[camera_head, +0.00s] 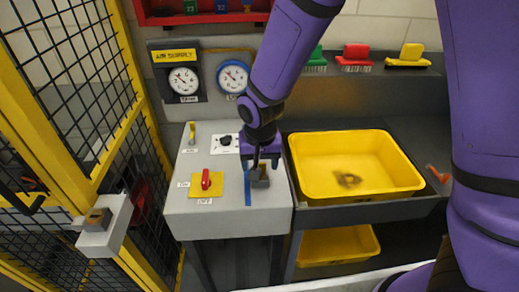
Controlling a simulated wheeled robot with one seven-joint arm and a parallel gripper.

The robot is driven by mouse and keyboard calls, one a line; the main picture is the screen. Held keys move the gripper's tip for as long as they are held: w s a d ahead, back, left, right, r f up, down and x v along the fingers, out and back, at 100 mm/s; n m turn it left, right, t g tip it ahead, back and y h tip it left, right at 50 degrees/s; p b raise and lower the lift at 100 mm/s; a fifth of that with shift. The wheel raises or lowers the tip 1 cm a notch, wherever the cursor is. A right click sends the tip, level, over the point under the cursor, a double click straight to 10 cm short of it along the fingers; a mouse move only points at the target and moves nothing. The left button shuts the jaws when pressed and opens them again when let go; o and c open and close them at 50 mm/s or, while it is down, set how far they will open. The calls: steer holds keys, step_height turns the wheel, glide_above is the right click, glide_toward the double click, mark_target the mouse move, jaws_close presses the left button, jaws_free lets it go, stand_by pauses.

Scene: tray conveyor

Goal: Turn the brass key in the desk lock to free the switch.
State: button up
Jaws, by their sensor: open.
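The grey desk (225,215) stands in the middle of the view. A red switch (206,180) sits on a yellow plate with ON at its left and OFF below. A small yellow upright piece (192,132) at the desk's back left may be the brass key; it is too small to be sure. A black knob or lock (225,141) sits on a white plate to its right. My gripper (263,164) points down, open, over the desk's right side. A grey-brown block (260,179) is right at its fingertips; I cannot tell whether they touch it.
A yellow tray (300,180) lies on the dark conveyor to the right, with another yellow tray (338,248) below. A yellow mesh fence (75,130) with a grey box (103,235) borders the left. Gauges (184,80) and brushes (355,57) are behind.

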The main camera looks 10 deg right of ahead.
steer(key=shift+w+f, duration=0.15)
steer(key=shift+f, duration=1.05)
steer(key=c, duration=1.1)
steer(key=shift+m, duration=1.5)
steer(key=shift+m+h, duration=0.3)
steer(key=shift+m, duration=1.2)
